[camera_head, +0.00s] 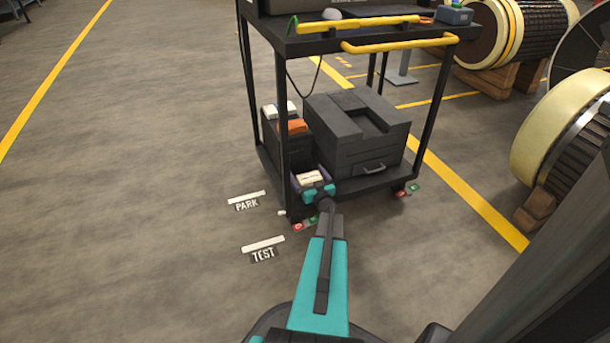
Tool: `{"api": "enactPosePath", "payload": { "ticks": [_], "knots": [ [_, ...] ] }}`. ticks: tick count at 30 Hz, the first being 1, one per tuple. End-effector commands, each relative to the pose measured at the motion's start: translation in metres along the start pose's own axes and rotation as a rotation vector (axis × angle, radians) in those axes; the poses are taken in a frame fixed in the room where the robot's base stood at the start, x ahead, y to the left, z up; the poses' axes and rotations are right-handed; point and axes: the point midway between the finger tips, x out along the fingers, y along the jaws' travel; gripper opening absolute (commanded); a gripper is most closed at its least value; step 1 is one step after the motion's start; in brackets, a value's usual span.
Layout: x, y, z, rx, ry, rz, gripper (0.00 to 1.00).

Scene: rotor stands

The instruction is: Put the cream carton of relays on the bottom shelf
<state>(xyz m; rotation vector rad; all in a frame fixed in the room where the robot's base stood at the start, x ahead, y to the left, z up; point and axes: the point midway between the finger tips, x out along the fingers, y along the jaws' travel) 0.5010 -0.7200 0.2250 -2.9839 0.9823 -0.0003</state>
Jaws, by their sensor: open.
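The cream carton (310,176) shows at the front left corner of the cart's bottom shelf (372,183), in front of the dark case. Its top is visible; dark bluish parts flank it, and I cannot tell whether these are my fingers or something around it. My gripper (315,187) is open at the carton's near side, at the end of my teal arm. The arm's end covers the carton's lower front, so I cannot see whether its base rests on the shelf.
A dark case (357,133) fills much of the bottom shelf. A dark bin (270,133) with white and orange items stands at its left. Cart posts (279,120) and a yellow handle (398,43) frame the shelf. Rotors (570,140) stand right; the floor at left is clear.

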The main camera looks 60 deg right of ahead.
Motion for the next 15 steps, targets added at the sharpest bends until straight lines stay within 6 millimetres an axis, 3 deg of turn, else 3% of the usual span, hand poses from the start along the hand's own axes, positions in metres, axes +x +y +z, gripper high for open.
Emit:
{"api": "enactPosePath", "payload": {
  "ticks": [15],
  "knots": [
    [-0.078, 0.000, -0.004, 0.000, -0.001, 0.002, 0.97]
  ]
}}
